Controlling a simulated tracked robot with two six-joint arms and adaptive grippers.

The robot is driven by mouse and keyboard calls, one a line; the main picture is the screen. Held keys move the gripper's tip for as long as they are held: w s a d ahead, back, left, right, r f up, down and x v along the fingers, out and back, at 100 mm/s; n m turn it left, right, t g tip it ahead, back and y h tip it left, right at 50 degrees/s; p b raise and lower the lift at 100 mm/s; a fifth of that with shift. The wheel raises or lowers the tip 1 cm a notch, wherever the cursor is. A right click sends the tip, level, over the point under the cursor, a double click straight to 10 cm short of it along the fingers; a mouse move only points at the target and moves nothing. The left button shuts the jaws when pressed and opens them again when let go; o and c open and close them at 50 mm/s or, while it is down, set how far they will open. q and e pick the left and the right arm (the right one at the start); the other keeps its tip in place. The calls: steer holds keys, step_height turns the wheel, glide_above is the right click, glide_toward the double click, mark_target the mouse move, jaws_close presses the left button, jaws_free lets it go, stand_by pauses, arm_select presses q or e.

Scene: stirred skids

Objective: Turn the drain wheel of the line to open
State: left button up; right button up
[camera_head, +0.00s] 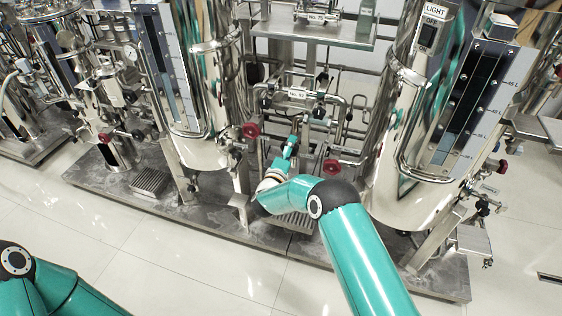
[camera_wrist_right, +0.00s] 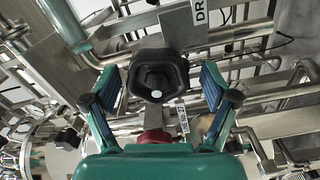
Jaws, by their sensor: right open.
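A black lobed hand wheel (camera_wrist_right: 155,76) with a pale centre is near the middle of the right wrist view. A white tag (camera_wrist_right: 199,14) starting with "DR" is above and right of it; the rest is cut off. My right gripper (camera_wrist_right: 161,86) is open, with one finger on each side of the wheel; I cannot tell whether they touch it. In the head view my right gripper (camera_head: 292,147) is among the pipes between the two large tanks, and the wheel cannot be made out there. My left gripper is out of view.
Red knobs (camera_head: 250,130) and (camera_head: 331,167) flank the right gripper. Steel tanks (camera_head: 405,125) and (camera_head: 190,85) stand on either side, on a metal skid base (camera_head: 215,212). A tag reading "No. 52" (camera_head: 297,95) hangs above. The tiled floor (camera_head: 175,260) in front is clear.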

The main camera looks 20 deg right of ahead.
steer(key=v, duration=1.1)
steer(key=shift+s+a, duration=0.1)
steer(key=shift+a, duration=0.05)
